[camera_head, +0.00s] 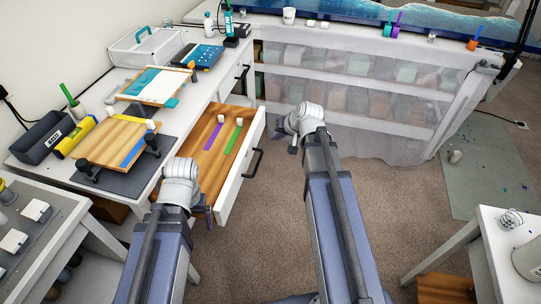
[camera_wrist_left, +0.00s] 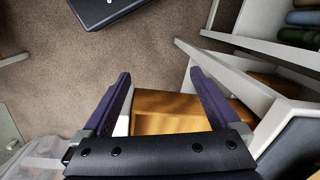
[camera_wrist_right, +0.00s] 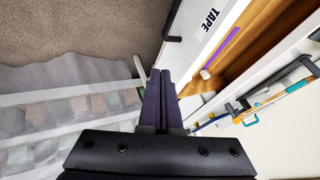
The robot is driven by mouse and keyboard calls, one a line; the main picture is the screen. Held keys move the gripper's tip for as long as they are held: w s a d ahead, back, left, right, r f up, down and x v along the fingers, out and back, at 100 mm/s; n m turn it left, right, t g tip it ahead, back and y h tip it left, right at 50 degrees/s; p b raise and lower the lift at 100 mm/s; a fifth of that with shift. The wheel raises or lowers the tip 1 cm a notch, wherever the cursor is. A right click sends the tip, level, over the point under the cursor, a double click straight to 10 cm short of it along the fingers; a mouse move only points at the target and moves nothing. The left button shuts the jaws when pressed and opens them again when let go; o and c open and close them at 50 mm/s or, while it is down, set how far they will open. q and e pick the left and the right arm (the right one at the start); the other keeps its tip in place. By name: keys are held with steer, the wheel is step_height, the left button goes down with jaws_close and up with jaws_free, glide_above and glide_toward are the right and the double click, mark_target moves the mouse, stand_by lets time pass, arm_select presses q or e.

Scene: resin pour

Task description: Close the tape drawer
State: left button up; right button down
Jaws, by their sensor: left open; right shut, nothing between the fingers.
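The tape drawer (camera_head: 208,143) stands pulled out from the white desk. Its wooden inside holds a purple strip, a green strip and small white pieces. Its white front (camera_head: 241,166) has a black handle (camera_head: 255,163); the right wrist view shows the front with a "TAPE" label (camera_wrist_right: 209,20). My left gripper (camera_head: 206,214) is open beside the drawer's near side; a wooden surface (camera_wrist_left: 165,104) shows between its fingers in the left wrist view. My right gripper (camera_head: 293,145) is shut and empty, beyond the handle to the right, apart from the drawer front.
The desk carries a wooden board (camera_head: 115,142), a grey bin (camera_head: 45,137) and a blue-topped board (camera_head: 198,55). A sheet-covered shelf (camera_head: 350,85) stands behind my right gripper. A white cart (camera_head: 45,240) is at lower left.

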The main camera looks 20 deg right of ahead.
steer(key=shift+w+a+r+b+x, duration=0.25)
steer(key=shift+b+x, duration=1.1)
steer(key=shift+x, duration=0.6)
steer(key=shift+w+a+r+b+x, duration=0.1)
steer(key=shift+w+r+b+x, duration=0.15)
steer(key=shift+b+x, duration=1.4)
steer(key=shift+w+a+r+b+x, duration=0.2)
steer(key=shift+b+x, duration=0.8)
steer(key=shift+x, duration=1.25)
steer(key=shift+w, duration=0.1)
